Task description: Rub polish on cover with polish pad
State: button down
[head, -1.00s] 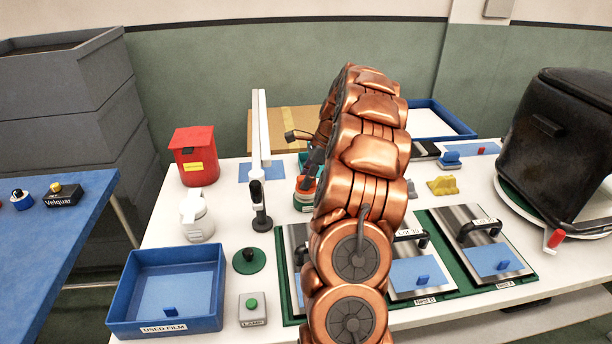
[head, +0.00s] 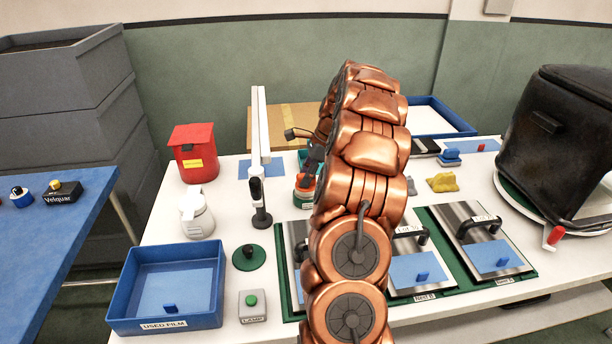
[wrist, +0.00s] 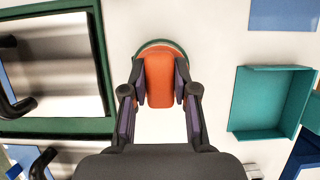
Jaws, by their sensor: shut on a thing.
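My gripper (wrist: 160,88) is shut on an orange block (wrist: 159,75), its fingers on the left and right sides. The block sits on a round base with a green rim; I take this to be the polish pad. In the head view the orange block (head: 304,183) shows just left of my arm, at the middle of the table, low over or on a green base. Metal covers with black handles lie in green frames at the front right, one cover (head: 476,226) at the right. A cover (wrist: 52,65) also shows left of the gripper in the wrist view. My arm hides part of the covers.
A blue used-film tray (head: 168,322), a lamp button (head: 252,307) and a white jug (head: 196,216) stand on the left. A white upright post (head: 260,130) stands near the gripper. A teal open box (wrist: 267,98) lies right of the gripper. A black bin (head: 565,140) stands far right.

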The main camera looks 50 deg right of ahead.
jog(key=shift+f, duration=0.55)
dwell(1.9)
jog(key=shift+r, duration=0.1)
jog(key=shift+r+p, duration=2.1)
jog(key=shift+r, duration=1.4)
